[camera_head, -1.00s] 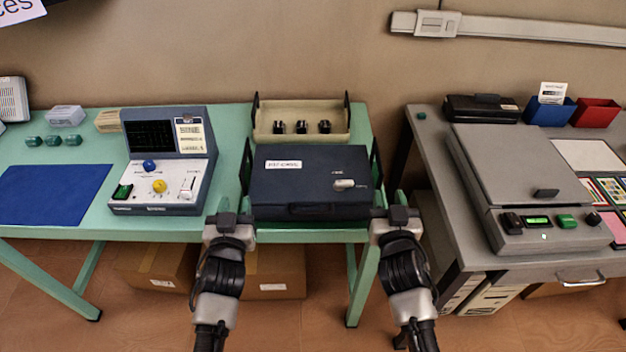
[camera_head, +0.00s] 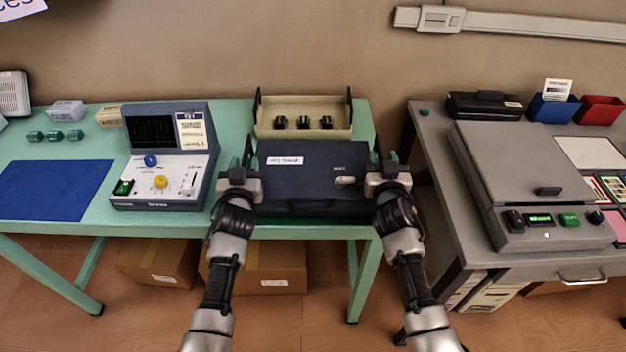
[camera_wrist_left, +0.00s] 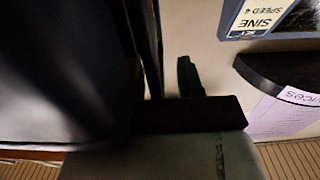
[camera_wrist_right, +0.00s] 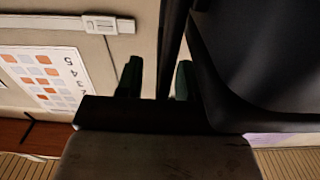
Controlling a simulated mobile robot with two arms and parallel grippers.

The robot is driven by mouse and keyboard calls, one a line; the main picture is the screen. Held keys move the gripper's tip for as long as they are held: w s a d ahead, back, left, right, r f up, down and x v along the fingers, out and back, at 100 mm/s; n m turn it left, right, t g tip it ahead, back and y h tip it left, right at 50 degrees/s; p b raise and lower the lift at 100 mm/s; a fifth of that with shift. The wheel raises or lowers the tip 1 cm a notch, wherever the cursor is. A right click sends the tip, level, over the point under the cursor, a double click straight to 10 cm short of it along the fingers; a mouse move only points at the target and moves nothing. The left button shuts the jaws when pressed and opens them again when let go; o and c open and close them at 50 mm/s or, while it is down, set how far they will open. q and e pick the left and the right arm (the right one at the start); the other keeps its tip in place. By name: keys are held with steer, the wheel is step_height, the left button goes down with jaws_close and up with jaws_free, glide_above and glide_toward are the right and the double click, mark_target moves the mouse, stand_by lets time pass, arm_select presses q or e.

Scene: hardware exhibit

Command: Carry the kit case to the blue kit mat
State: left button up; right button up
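The dark blue kit case (camera_head: 310,180) lies closed at the front of the green table, with a white label and a pale latch on its lid. The blue kit mat (camera_head: 52,190) lies flat and empty at the table's left end. My left gripper (camera_head: 243,168) is at the case's left side and my right gripper (camera_head: 383,165) at its right side. In the right wrist view the fingers (camera_wrist_right: 157,80) stand apart with a dark upright bar between them. In the left wrist view one green fingertip (camera_wrist_left: 188,75) shows apart from a dark bar; the other finger is hidden.
A signal device (camera_head: 165,165) stands between the mat and the case. A beige tray (camera_head: 303,132) with black knobs sits behind the case. Several green pieces (camera_head: 56,135) lie behind the mat. A grey bench (camera_head: 440,200) stands to the right across a gap.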

arm_select(q)
jaws_close()
arm_select(e)
jaws_close()
stand_by(1.2)
